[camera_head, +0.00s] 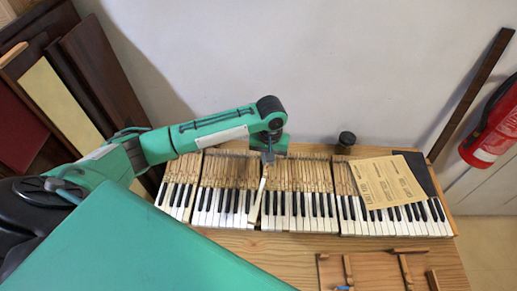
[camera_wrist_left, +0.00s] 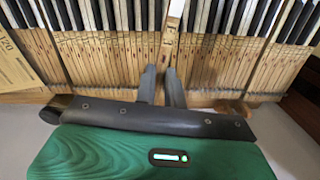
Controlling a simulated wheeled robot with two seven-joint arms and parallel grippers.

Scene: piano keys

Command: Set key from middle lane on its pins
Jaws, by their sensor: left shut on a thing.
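My left gripper (camera_head: 268,158) is over the back part of the keyboard, left of its middle. It is shut on a piano key (camera_head: 257,202) with a white front, which slants out of line with the keys beside it and seems slightly raised. In the left wrist view the fingers (camera_wrist_left: 161,74) close at the wooden end of this key (camera_wrist_left: 170,45). The key frame (camera_head: 300,178) shows rows of wooden key backs around it. The pins under the held key are hidden; I cannot tell whether it touches them. My right gripper is not in view.
A wooden tray (camera_head: 385,254) with wooden pieces lies at the front right. A printed sheet (camera_head: 395,187) and a dark panel (camera_head: 418,168) lie over the right keys. A dark round object (camera_head: 346,139) stands behind. Boards (camera_head: 100,68) lean at left; a red extinguisher (camera_head: 492,132) is at right.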

